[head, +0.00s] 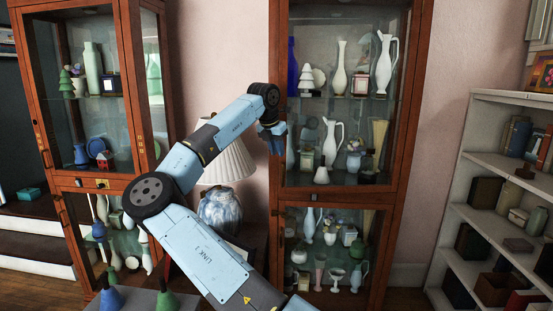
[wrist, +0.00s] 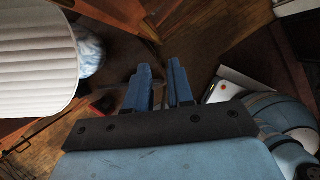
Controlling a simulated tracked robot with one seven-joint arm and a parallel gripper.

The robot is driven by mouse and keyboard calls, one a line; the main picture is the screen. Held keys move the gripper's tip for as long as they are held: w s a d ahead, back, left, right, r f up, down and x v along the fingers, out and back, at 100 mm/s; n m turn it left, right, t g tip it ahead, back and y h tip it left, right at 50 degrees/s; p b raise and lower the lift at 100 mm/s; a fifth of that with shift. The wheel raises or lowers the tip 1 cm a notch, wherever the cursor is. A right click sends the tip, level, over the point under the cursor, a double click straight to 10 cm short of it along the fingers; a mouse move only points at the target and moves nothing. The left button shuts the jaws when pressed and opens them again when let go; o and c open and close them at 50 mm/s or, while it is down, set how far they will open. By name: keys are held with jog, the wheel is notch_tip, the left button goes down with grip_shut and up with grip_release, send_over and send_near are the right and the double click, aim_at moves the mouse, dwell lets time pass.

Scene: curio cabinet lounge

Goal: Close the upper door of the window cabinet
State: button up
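Two tall wooden cabinets with glass show in the head view, one on the left (head: 136,90) and one on the right (head: 396,150). Each has an upper and a lower glazed section. I see no clear gap at the upper door of the right cabinet; whether either upper door is ajar is hard to tell. My gripper (head: 272,140) is at the left front edge of the right cabinet's upper section; contact cannot be judged. In the wrist view its fingers (wrist: 160,88) stand slightly apart with nothing visible between them.
A table lamp with a white pleated shade (head: 228,165) and a blue-white base (head: 221,210) stands between the cabinets, close to my arm. Glass and ceramic pieces fill the cabinet shelves. A white bookshelf (head: 480,97) stands at the right. Wooden floor shows in the wrist view.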

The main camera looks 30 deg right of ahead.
jog(key=shift+a+r, duration=0.15)
jog(key=shift+r, duration=0.2)
jog(key=shift+c, duration=0.2)
